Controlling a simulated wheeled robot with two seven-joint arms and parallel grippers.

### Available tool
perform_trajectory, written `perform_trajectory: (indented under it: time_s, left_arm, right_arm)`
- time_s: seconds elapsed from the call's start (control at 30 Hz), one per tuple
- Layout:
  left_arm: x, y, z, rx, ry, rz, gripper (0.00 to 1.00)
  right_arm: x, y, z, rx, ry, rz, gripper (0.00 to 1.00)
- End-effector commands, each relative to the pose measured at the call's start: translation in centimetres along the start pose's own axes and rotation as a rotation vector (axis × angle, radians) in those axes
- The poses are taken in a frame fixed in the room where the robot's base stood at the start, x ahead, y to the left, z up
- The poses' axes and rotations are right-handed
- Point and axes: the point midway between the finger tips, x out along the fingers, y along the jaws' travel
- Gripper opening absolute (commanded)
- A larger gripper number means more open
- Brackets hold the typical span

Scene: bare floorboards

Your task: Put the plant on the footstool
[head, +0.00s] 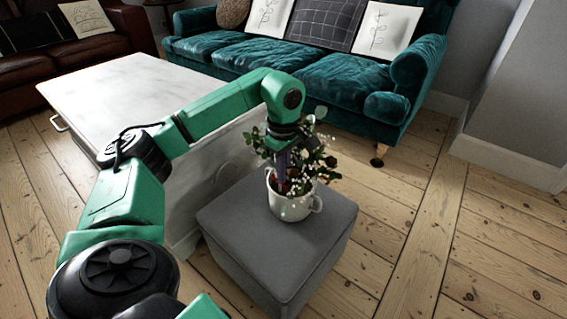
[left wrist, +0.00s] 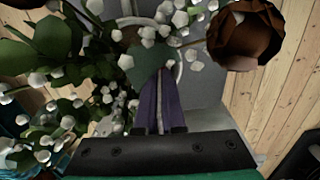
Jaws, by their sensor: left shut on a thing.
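The plant (head: 296,203) is a white two-handled pot with green leaves, small white flowers and brown blooms. In the head view it is upright over the top of the grey footstool (head: 320,243); I cannot tell whether its base touches the cushion. My left gripper (head: 283,182) reaches down from above into the foliage and is shut on the plant. In the left wrist view, the gripper's purple fingers (left wrist: 160,105) are close together at the pot's rim, with the plant's leaves and flowers (left wrist: 85,75) around them. The leaves partly hide the fingertips. My right gripper is not in view.
A white wooden chest or table (head: 140,85) stands close left of the footstool. A teal sofa (head: 340,75) with cushions is behind, and a brown leather sofa (head: 100,50) is at the back left. Bare floorboards (head: 430,240) lie clear at right.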

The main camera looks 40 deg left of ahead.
Motion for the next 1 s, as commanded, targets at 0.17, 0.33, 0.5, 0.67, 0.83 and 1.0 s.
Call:
perform_trajectory:
  time_s: [0.17, 0.33, 0.5, 0.67, 0.83, 1.0]
  left_arm:
    - [0.2, 0.1, 0.0, 0.000, -0.002, 0.009, 0.00]
    - [0.3, 0.1, 0.0, 0.000, -0.002, 0.008, 0.00]
    - [0.6, 0.0, 0.0, 0.000, 0.000, 0.002, 0.36]
    - [0.6, 0.0, 0.0, 0.000, -0.001, 0.002, 0.36]
    - [-0.5, 0.1, 0.0, 0.000, -0.001, 0.003, 0.36]
    - [-4.8, 0.1, 0.0, 0.000, -0.002, 0.006, 0.36]
  right_arm:
    - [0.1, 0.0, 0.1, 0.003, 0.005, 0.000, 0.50]
    - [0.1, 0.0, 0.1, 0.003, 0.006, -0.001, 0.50]
    - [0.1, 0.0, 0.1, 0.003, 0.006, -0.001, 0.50]
    - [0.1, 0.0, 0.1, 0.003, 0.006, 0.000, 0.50]
    - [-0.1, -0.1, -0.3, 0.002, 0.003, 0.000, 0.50]
    - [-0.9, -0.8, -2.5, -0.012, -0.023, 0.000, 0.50]
